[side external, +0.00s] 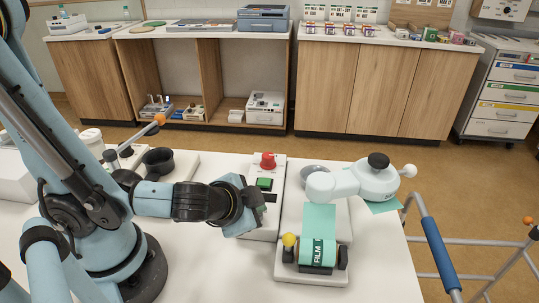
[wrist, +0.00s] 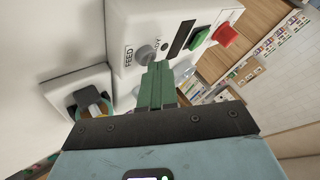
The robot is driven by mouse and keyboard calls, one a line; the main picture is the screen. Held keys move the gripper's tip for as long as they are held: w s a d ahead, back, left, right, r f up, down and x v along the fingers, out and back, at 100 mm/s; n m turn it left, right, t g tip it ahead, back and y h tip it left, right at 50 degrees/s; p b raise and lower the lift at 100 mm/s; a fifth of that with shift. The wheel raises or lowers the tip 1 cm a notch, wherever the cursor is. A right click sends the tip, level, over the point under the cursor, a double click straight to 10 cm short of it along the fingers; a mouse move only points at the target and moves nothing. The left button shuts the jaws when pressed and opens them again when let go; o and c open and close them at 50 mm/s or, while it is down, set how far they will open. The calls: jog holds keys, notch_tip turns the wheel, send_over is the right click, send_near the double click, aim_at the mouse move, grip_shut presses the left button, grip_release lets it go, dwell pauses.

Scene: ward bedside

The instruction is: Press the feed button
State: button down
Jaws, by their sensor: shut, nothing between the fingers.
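The control box (wrist: 165,15) is pale, with a grey round button (wrist: 144,54) beside the printed word FEED. A black strip, a green button (wrist: 199,38) and a red knob (wrist: 225,35) lie further along its face. My gripper (wrist: 158,68) has its green fingers together and empty, tips right by the grey button; I cannot tell whether they touch it. In the side view the box (side external: 262,232) stands on the white table, with the red knob (side external: 268,160) and green button (side external: 264,184) showing. My gripper (side external: 262,199) is low over the box and hides the feed button.
Right of the box is a sealer-like machine (side external: 366,180) with a green FILM roll (side external: 318,252) and yellow-tipped lever (side external: 289,240). A black cup-shaped part (side external: 159,162) stands behind my arm. The table front (side external: 200,275) is clear. A walker frame (side external: 440,255) is at right.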

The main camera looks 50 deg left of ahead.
jog(key=shift+r, duration=0.65)
jog(key=shift+r, duration=2.5)
jog(key=shift+a, duration=0.1)
jog(key=shift+a+f, duration=0.1)
jog(key=shift+a, duration=0.1)
jog(key=shift+w+a+f+n+g+h, duration=0.1)
jog(key=shift+w+a+n+g+h, duration=0.25)
jog(key=shift+a+n+g, duration=0.25)
jog(key=shift+w+a+f+n+g+h, duration=0.1)
jog(key=shift+w+a+n+g+h, duration=0.1)
jog(key=shift+a+n+g+h, duration=0.35)
jog(key=a, duration=0.1)
jog(key=w+a+r+n+h, duration=0.1)
jog(key=w+a+r+n+t, duration=0.1)
jog(key=shift+a+r+n, duration=0.25)
jog(key=shift+a, duration=0.05)
